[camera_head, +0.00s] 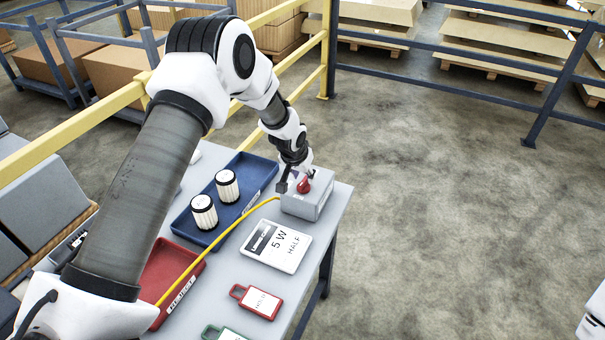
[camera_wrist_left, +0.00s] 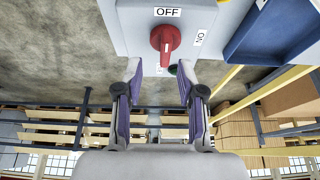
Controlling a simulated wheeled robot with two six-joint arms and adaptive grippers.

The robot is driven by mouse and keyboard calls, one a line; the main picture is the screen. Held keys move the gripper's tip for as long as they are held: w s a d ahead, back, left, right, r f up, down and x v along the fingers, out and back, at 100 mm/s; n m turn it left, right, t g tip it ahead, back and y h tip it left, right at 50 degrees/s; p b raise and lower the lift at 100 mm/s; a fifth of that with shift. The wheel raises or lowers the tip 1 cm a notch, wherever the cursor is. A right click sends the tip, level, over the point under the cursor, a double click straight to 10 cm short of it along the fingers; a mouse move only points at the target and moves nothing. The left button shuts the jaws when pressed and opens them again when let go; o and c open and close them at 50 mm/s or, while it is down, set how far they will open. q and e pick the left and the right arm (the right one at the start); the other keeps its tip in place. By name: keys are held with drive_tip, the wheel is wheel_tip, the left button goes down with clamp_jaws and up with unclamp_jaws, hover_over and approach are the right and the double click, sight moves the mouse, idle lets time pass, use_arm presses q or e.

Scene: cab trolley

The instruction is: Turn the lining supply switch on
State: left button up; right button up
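The lining supply switch is a grey box (camera_head: 308,203) with a red rotary knob (camera_head: 304,186), at the far right corner of the table. In the left wrist view the knob (camera_wrist_left: 165,39) stands roughly upright in the picture, in line with the OFF label (camera_wrist_left: 167,12). The ON label (camera_wrist_left: 199,38) is to its right. My left gripper (camera_wrist_left: 160,72) is open and empty, its two fingers spread just below the knob on either side, with no clear contact. In the head view my left gripper (camera_head: 296,184) is at the box, partly hidden by its own wrist. My right gripper is out of view.
A yellow cable (camera_head: 238,221) runs from the box across the table. A blue tray (camera_head: 250,180) holds two white cylinders. A red tray (camera_head: 165,262), a white sign (camera_head: 276,246) and a red tag (camera_head: 258,301) lie nearer. A yellow rail (camera_head: 100,127) stands behind.

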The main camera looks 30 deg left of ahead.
sight(303, 181)
use_arm(q)
drive_tip(key=x, duration=0.2)
drive_tip(key=a+x, duration=0.1)
drive_tip(key=x, duration=0.2)
drive_tip(key=shift+r, duration=0.1)
drive_tip(key=shift+s+d+r, duration=0.1)
drive_tip(key=shift+d+r, duration=0.15)
drive_tip(key=shift+r, duration=0.05)
drive_tip(key=shift+c, duration=1.4)
drive_tip(key=shift+s, duration=0.1)
clamp_jaws()
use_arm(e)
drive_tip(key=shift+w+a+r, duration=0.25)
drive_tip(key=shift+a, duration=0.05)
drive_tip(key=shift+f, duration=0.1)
